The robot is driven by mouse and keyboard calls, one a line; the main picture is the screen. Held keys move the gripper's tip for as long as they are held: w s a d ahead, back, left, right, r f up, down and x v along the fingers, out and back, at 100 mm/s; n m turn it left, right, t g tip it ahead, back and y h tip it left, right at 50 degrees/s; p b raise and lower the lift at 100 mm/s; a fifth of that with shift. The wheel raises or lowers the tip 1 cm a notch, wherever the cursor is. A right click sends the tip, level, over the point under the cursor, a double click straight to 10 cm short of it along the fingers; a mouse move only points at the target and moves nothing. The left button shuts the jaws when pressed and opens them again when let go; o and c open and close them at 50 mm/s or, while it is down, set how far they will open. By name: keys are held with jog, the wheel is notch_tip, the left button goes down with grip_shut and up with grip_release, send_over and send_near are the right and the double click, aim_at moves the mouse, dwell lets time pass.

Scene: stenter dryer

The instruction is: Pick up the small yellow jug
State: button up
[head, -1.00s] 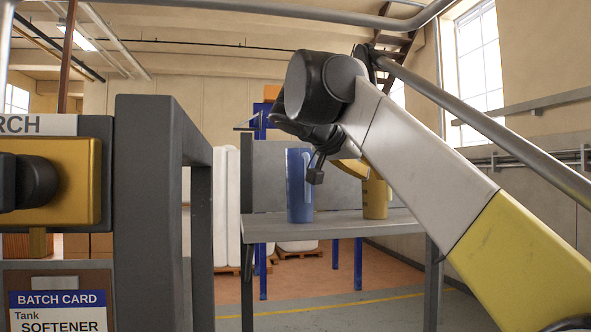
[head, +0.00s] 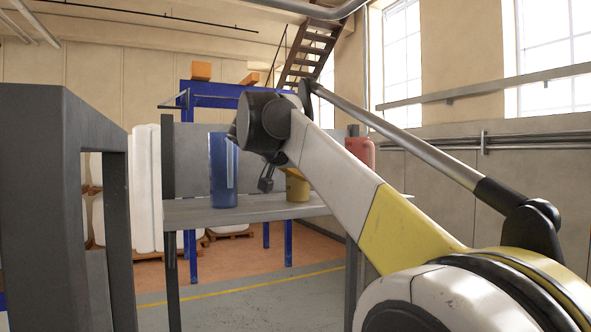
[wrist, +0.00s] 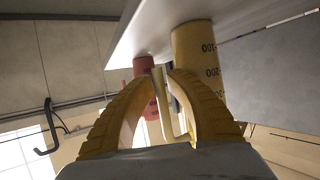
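The small yellow jug (head: 298,188) stands on the grey table (head: 250,208), partly hidden by my arm in the head view. The wrist view looks upside down: the jug (wrist: 196,62) with dark volume marks hangs from the tabletop (wrist: 160,20). Its pale handle (wrist: 174,105) points toward my gripper. My gripper (wrist: 164,76) has its two yellow fingers apart, with the handle in the gap between them. I cannot tell whether either finger touches it. In the head view my gripper (head: 266,182) is mostly hidden, left of the jug.
A taller blue jug (head: 223,170) stands left of the yellow one. A red jug (head: 361,152) stands to the right and also shows in the wrist view (wrist: 143,64). A dark grey frame (head: 60,190) fills the left foreground. Open floor (head: 240,298) lies before the table.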

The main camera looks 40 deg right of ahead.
jog(key=shift+s+a, duration=0.1)
jog(key=shift+a, duration=0.1)
grip_shut()
jog(key=shift+r, duration=0.15)
jog(key=shift+d+r, duration=0.1)
jog(key=shift+r, duration=0.55)
notch_tip(320, 180, up, 3)
jog(key=shift+f, duration=0.1)
jog(key=s+d+r, duration=0.2)
jog(key=s+r, duration=0.4)
jog(key=s, duration=0.5)
jog(key=shift+s+d+r+b, duration=0.15)
jog(key=shift+d+r+b, duration=0.25)
jog(key=shift+b, duration=0.05)
jog(key=shift+f, duration=0.1)
